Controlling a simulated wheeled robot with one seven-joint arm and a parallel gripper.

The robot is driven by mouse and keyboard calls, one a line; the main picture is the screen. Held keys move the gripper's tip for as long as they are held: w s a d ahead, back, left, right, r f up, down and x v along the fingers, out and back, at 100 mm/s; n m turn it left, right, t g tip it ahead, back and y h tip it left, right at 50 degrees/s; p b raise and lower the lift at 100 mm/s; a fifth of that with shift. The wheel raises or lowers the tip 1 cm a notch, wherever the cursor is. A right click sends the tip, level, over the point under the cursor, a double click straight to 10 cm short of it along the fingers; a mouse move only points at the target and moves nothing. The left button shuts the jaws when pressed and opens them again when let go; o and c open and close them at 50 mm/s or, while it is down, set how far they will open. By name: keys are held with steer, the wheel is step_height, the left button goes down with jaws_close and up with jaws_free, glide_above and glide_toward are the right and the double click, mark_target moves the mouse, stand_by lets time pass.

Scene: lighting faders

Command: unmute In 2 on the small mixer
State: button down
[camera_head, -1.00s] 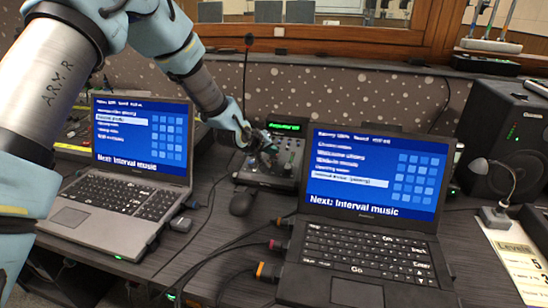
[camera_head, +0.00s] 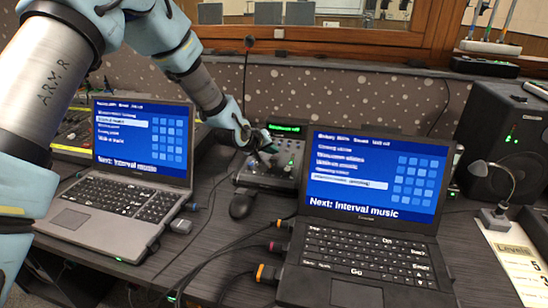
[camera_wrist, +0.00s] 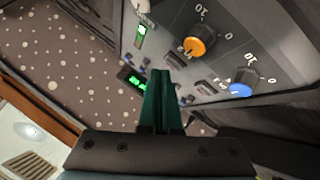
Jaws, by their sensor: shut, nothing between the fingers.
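The small mixer (camera_head: 285,158) sits on the desk between the two laptops, with a green-lit display (camera_head: 285,129) at its back edge. My gripper (camera_head: 266,146) reaches over its left part from the upper left, fingers shut and empty. In the wrist view the dark green fingers (camera_wrist: 160,92) are together, in front of a grey panel (camera_wrist: 222,62) with an orange-capped knob (camera_wrist: 197,43), a blue-capped knob (camera_wrist: 241,84) and a green-lit piece (camera_wrist: 141,36). The fingers hide part of the panel. I cannot tell whether the fingertips touch it, nor read the In 2 mute button.
A grey laptop (camera_head: 125,192) stands left of the mixer and a black laptop (camera_head: 365,245) close on its right. A black mouse (camera_head: 241,205) and cables (camera_head: 230,250) lie in front. A speaker (camera_head: 510,140) and small lamp (camera_head: 497,190) stand at the right.

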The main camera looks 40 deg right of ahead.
steer(key=shift+r, duration=0.1)
steer(key=shift+s+a+r+p, duration=0.15)
steer(key=shift+r+p, duration=0.65)
steer(key=shift+r, duration=0.65)
steer(key=shift+a+r+p, duration=0.1)
steer(key=shift+r+p, duration=0.7)
steer(key=shift+r, duration=0.65)
